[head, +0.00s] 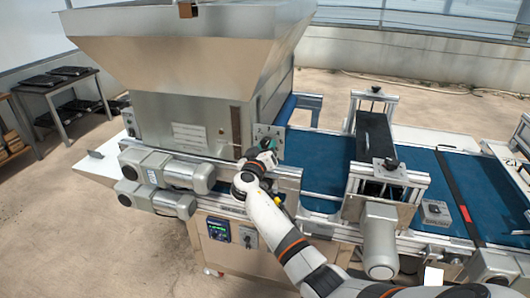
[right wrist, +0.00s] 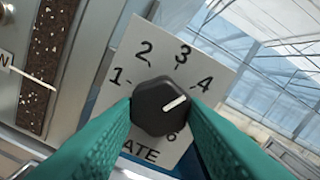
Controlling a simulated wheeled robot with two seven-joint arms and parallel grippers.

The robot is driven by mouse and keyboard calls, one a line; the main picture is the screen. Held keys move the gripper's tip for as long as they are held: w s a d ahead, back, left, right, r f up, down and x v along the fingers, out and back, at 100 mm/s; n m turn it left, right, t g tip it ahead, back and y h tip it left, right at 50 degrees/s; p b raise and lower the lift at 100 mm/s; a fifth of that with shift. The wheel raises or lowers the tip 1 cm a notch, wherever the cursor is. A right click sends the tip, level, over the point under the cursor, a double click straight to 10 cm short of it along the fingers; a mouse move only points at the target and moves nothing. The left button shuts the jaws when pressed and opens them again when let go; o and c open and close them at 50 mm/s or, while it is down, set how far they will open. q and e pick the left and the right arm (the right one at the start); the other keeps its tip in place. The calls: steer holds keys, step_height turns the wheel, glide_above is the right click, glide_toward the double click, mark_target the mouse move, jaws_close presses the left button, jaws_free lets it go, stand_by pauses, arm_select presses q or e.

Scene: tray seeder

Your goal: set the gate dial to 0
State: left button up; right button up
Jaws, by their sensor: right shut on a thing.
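The gate dial (right wrist: 160,106) is a black faceted knob on a grey plate (right wrist: 203,62) in the right wrist view. Its white pointer line aims to the upper right, toward the 4. The numbers 1, 2, 3, 4 and 6 and part of the word GATE show; a 0 is not visible, and parts of the plate are behind the fingers. My right gripper (right wrist: 160,122) has its green fingers shut on the knob from both sides. In the head view the plate (head: 277,127) is on the machine beside the hopper, with my right gripper (head: 266,147) at it. My left gripper is not in view.
The metal hopper (head: 185,60) rises left of the dial. Motors (head: 160,168) stick out below it. A blue conveyor belt (head: 318,160) runs to the right, under a metal bridge (head: 385,180). A control panel (head: 219,230) is below my right arm.

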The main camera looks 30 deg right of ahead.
steer(key=n+b, duration=0.1)
steer(key=n, duration=0.1)
steer(key=shift+n, duration=0.4)
steer(key=n, duration=0.3)
steer(key=shift+s+n, duration=0.1)
steer(key=shift+n, duration=0.3)
steer(key=n, duration=0.3)
steer(key=shift+d+r+p, duration=0.1)
steer(key=shift+r+p, duration=0.05)
steer(key=shift+p, duration=0.15)
steer(key=n+p, duration=0.1)
steer(key=n, duration=0.3)
steer(key=shift+r, duration=0.15)
steer(key=n+p, duration=0.3)
steer(key=n, duration=0.2)
steer(key=shift+r+n, duration=0.1)
steer(key=shift+n, duration=0.2)
steer(key=n+p, duration=0.3)
steer(key=n, duration=0.2)
steer(key=shift+n, duration=0.3)
steer(key=n+p, duration=0.1)
steer(key=n, duration=0.6)
steer(key=shift+a+n, duration=0.2)
steer(key=shift+n, duration=0.4)
